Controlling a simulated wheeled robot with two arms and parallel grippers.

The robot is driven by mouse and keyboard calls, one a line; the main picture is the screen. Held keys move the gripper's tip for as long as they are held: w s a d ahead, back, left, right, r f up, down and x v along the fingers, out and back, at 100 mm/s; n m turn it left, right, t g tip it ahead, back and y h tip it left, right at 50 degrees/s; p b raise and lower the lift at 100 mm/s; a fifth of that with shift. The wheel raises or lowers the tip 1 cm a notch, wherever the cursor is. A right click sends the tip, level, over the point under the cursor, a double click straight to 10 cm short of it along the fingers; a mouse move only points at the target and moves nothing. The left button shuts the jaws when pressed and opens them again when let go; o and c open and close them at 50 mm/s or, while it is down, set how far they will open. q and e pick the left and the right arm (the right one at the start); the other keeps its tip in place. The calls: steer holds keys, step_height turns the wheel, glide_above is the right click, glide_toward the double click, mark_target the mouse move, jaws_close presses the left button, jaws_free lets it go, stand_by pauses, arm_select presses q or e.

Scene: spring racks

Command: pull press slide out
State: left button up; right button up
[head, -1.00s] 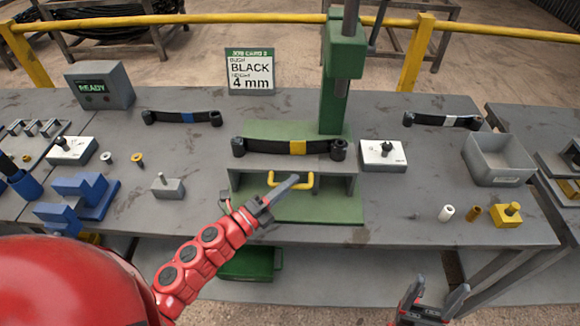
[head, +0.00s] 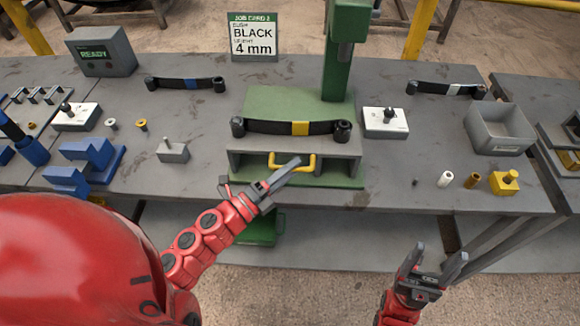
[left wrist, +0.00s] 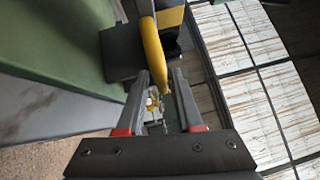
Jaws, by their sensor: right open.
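The press slide's yellow handle (head: 311,163) sits at the front of the grey press fixture (head: 346,167) on the green press base. A black leaf spring (head: 268,127) with a yellow band lies across the fixture's top. My left gripper (head: 292,164) is at the handle, in front of the fixture. In the left wrist view the yellow handle (left wrist: 153,50) reaches in between my two fingers, which stand a narrow gap apart; I cannot tell whether both touch it. My right gripper (head: 435,266) is open and empty, low in front of the bench.
The green press column (head: 340,65) rises behind. A white block (head: 385,123) and a grey bin (head: 499,132) stand to the right, with small bushings and a yellow block (head: 504,182). Blue fixtures (head: 93,160) and a small grey block (head: 172,150) are on the left.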

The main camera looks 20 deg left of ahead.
arm_select(q)
steer(key=shift+o, duration=0.5)
steer(key=v, duration=1.7)
steer(key=shift+s+a, duration=0.15)
steer(key=shift+r, duration=0.1)
